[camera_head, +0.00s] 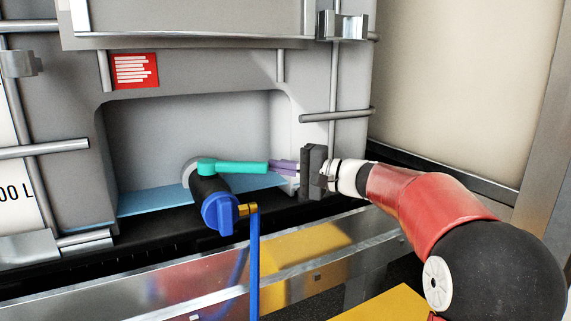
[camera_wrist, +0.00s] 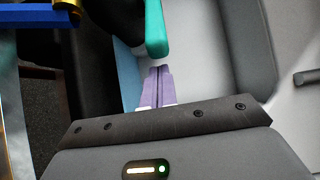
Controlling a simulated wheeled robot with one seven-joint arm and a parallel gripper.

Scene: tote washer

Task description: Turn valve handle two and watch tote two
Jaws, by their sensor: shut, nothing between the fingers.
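A teal valve handle (camera_head: 235,168) sits on a black valve body (camera_head: 209,190) in the recess of a grey tote (camera_head: 240,60). The handle points right, crosswise to the valve. A blue cap (camera_head: 219,213) closes the valve's front. My gripper (camera_head: 271,166) is shut and empty, its purple fingers together just right of the handle's free end. In the wrist view, the fingertips (camera_wrist: 159,69) lie just below the end of the teal handle (camera_wrist: 156,30); I cannot tell whether they touch. No tote number is readable.
A blue hose (camera_head: 254,265) hangs from a brass fitting (camera_head: 247,209) beside the cap. Metal tubes (camera_head: 337,115) of the cage cross the tote's front. A metal rail (camera_head: 190,281) runs below, with yellow surfaces beyond. A red label (camera_head: 135,71) is above the recess.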

